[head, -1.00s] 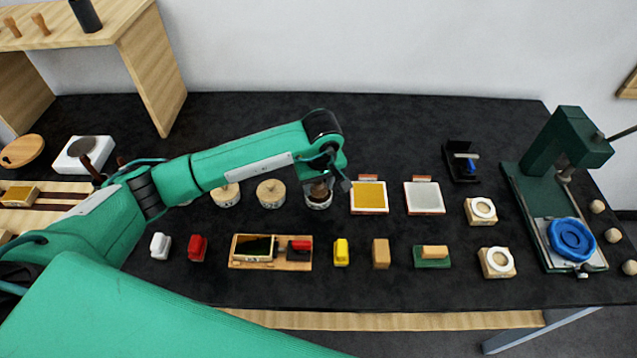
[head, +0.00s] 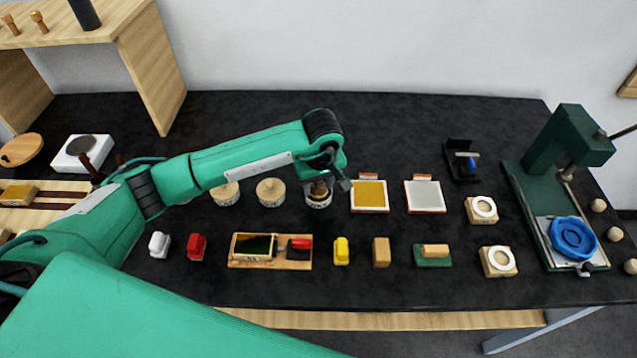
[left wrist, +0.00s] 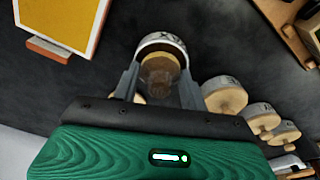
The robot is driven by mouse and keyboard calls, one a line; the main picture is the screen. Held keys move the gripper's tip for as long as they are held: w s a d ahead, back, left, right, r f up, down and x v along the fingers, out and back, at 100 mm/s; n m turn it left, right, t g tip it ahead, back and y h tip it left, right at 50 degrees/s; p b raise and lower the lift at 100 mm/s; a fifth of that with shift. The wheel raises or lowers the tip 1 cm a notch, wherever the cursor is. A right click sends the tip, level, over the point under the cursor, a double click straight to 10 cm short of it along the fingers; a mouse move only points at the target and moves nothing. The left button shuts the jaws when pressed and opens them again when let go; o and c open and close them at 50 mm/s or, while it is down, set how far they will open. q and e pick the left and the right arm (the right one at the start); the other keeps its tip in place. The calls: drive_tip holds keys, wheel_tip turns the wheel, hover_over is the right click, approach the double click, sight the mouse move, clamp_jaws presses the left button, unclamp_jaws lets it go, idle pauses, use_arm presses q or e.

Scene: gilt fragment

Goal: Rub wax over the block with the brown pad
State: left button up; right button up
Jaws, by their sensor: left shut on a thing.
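My left gripper (head: 320,184) is over a small round tin (head: 318,201) with a white label, in the row behind the front one. In the left wrist view, the fingers (left wrist: 157,88) are shut on the brown pad (left wrist: 158,70), and the tin (left wrist: 163,41) is right beyond it. The pad is at the tin's mouth; I cannot tell whether it touches the wax. A shallow wooden block (head: 254,246) with a dark greenish face lies on a wooden board at the front, apart from the gripper; it seems to be the block. My right gripper is not in view.
Lidded tins (head: 271,191) stand left of the gripper. A yellow pad plate (head: 369,196) and a white one (head: 424,197) lie to its right. Small coloured blocks line the front. A green press (head: 560,160) stands far right. The table's back is clear.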

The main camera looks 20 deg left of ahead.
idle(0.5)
use_arm(q)
drive_tip(key=shift+s+f+b, duration=0.1)
drive_tip(key=shift+b, duration=0.2)
idle(0.7)
drive_tip(key=shift+r+p, duration=0.35)
drive_tip(key=shift+r, duration=0.6)
drive_tip(key=shift+r+p, duration=0.65)
drive_tip(key=shift+r, duration=2)
drive_tip(key=shift+a, duration=0.1)
